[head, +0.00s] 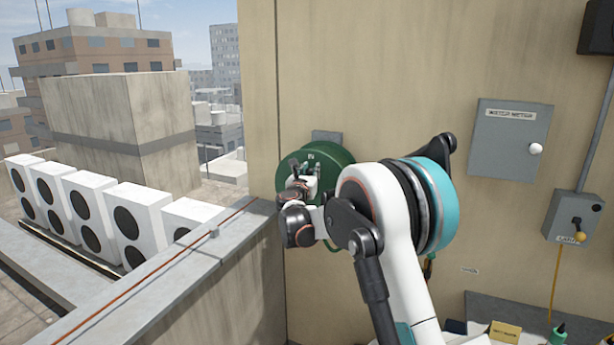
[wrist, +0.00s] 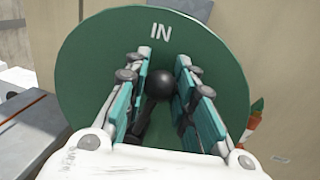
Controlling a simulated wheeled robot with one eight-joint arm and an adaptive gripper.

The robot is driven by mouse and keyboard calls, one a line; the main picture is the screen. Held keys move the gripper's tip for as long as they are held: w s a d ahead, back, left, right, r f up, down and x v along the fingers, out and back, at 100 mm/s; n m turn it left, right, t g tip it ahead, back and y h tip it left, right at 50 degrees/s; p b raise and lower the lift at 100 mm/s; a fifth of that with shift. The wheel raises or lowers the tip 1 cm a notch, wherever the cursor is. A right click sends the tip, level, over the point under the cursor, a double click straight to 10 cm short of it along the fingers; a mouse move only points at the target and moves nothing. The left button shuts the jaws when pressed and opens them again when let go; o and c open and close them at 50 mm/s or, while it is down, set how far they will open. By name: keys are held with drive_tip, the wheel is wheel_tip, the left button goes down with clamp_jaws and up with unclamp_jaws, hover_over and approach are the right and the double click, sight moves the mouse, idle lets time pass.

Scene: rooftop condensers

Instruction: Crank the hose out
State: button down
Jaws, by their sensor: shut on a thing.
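A green hose reel (head: 330,157) is mounted on the beige wall, partly hidden behind my arm in the head view. In the wrist view its round green face (wrist: 215,45) fills the middle and bears the word "IN". A black ball-shaped crank knob (wrist: 160,84) on a dark handle stands out in front of the face. My gripper (wrist: 160,88) has its teal-sided fingers on both sides of the knob and is shut on it. In the head view my gripper (head: 300,180) is at the reel's front. A bit of green hose (head: 333,247) shows below the reel.
A grey water meter box (head: 505,140) and a grey switch box (head: 573,217) with a yellow-knobbed lever are on the wall at right. A concrete parapet (head: 235,225) runs along the left. White condensers (head: 90,205) stand beyond it. A ledge with small items (head: 505,330) is at lower right.

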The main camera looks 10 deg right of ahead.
drive_tip(key=s+d+f+m+h+b, duration=0.25)
drive_tip(key=f+m+b, duration=0.2)
drive_tip(key=m, duration=0.35)
drive_tip(key=s+d+f+m+h+b, duration=0.1)
drive_tip(key=s+d+f+m+b, duration=0.15)
drive_tip(key=m+b, duration=0.35)
drive_tip(key=w+a+f+m+g+h+b, duration=0.2)
drive_tip(key=f+m, duration=0.7)
drive_tip(key=m, duration=0.9)
drive_tip(key=shift+w+a+f+g+b, duration=0.2)
drive_tip(key=shift+w+a+g+b, duration=0.1)
drive_tip(key=shift+w+g, duration=0.35)
drive_tip(key=c, duration=1.3)
unclamp_jaws()
drive_tip(key=shift+a, duration=0.1)
drive_tip(key=shift+r, duration=0.1)
